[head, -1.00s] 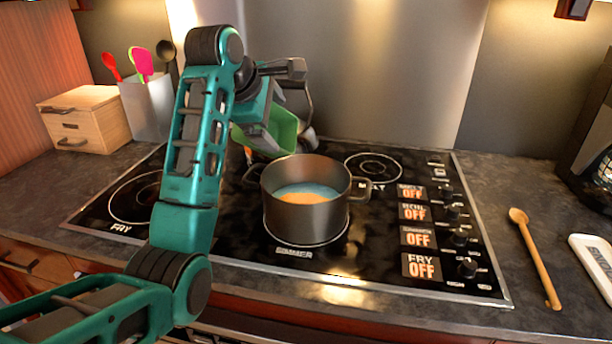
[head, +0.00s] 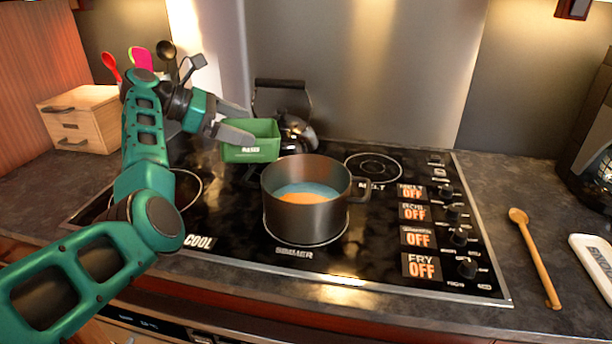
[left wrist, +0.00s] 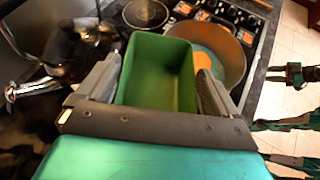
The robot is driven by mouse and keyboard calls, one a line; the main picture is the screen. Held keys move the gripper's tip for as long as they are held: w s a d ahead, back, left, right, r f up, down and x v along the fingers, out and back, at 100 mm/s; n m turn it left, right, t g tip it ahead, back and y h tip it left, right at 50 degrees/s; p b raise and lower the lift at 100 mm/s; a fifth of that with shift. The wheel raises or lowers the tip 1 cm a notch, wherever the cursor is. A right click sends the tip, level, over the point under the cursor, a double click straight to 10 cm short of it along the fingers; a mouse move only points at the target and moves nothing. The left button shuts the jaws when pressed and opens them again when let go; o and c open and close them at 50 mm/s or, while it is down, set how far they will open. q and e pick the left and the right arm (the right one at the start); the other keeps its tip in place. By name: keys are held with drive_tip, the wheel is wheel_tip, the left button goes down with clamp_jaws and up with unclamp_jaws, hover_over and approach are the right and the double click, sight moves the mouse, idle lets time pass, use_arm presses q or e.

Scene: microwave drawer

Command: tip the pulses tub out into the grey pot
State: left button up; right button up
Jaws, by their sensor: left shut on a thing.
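The green pulses tub (head: 252,152) is held upright by my left gripper (head: 240,122), behind and to the left of the grey pot. In the left wrist view the tub (left wrist: 157,75) sits between the two fingers of my left gripper (left wrist: 155,88), and its inside looks empty. The grey pot (head: 306,216) stands on the simmer burner. Orange contents and a blue-grey area (head: 307,190) show inside it. The pot (left wrist: 232,55) also shows in the left wrist view, beyond the tub.
A dark kettle (head: 297,133) stands at the back of the hob, behind the tub. A wooden spoon (head: 535,258) lies on the counter at the right. A utensil holder and a wooden drawer box (head: 84,120) stand at the back left. The hob's front is clear.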

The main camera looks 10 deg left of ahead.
use_arm(q)
drive_tip(key=shift+w+a, duration=0.1)
drive_tip(key=shift+a, duration=0.2)
drive_tip(key=shift+d, duration=0.1)
wheel_tip(320, 180, up, 4)
drive_tip(key=shift+f, duration=0.1)
idle(0.7)
